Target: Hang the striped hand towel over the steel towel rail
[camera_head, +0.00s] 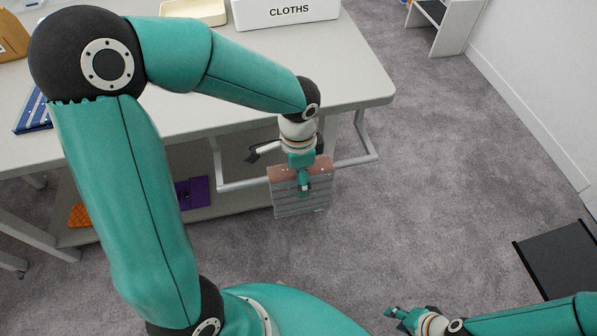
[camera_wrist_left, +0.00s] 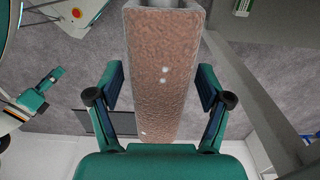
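The striped hand towel (camera_head: 301,200) has grey stripes and a pinkish-brown band at its top. In the head view it hangs at the steel towel rail (camera_head: 240,184) along the table's front edge, and the rail shows on both sides of it. The pinkish-brown band (camera_wrist_left: 165,75) fills the middle of the left wrist view. My left gripper (camera_head: 303,183) is at the towel's top; its fingers (camera_wrist_left: 160,88) are apart, one on each side of the band, with small gaps. My right gripper (camera_head: 398,319) is open and empty, low over the floor, away from the towel.
A white bin labelled CLOTHS (camera_head: 287,12) and a cream tray (camera_head: 194,11) stand on the table (camera_head: 350,75). A blue striped cloth (camera_head: 34,112) lies at its left. A purple cloth (camera_head: 193,193) is on the lower shelf. Carpet to the right is clear up to a black mat (camera_head: 560,262).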

